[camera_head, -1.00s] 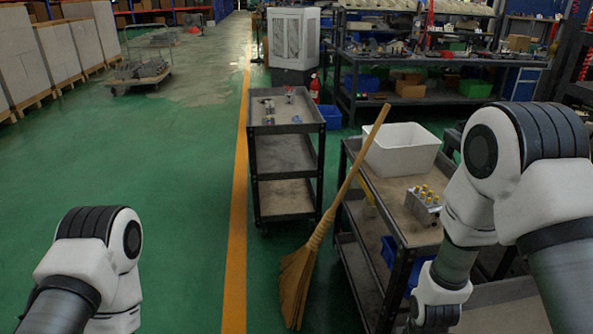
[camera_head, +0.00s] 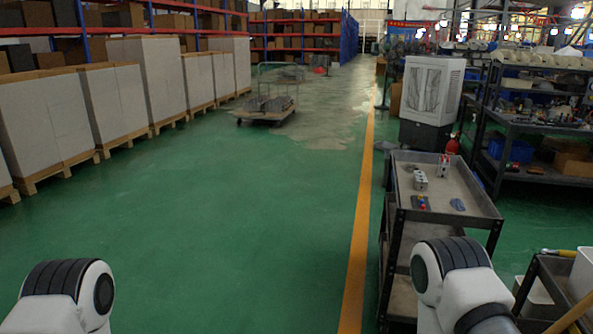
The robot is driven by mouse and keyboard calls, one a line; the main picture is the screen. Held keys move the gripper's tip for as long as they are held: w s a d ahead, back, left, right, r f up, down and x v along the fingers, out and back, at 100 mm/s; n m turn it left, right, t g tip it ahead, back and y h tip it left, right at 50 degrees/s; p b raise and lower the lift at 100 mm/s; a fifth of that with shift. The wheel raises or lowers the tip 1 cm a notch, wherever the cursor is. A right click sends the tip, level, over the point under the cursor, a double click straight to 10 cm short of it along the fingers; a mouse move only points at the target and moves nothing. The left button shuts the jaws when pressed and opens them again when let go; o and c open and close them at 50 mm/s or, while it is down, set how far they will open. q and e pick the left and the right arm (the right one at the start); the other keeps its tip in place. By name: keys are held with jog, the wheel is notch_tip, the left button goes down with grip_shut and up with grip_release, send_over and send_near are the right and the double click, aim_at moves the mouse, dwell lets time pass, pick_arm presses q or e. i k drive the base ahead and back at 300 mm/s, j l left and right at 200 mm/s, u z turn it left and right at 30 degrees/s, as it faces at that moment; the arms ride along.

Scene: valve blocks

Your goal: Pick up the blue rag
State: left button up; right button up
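Links of my left and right arms show at the bottom edge, but both grippers are out of view. My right arm link covers part of the cart's lower shelves.
Beside the blue item lie a small part with red and blue spots (camera_head: 421,203) and grey blocks (camera_head: 420,182). A white cooler (camera_head: 430,90) and a red extinguisher (camera_head: 453,144) stand behind the cart. Green floor (camera_head: 230,220) is open at left and centre.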

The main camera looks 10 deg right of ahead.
aim_at(457, 203)
jog(key=i+z, duration=0.2)
jog(key=i, duration=0.25)
jog(key=i+j+z, duration=0.2)
jog(key=i, duration=0.2)
jog(key=i+j+z, duration=0.15)
jog(key=i, duration=0.25)
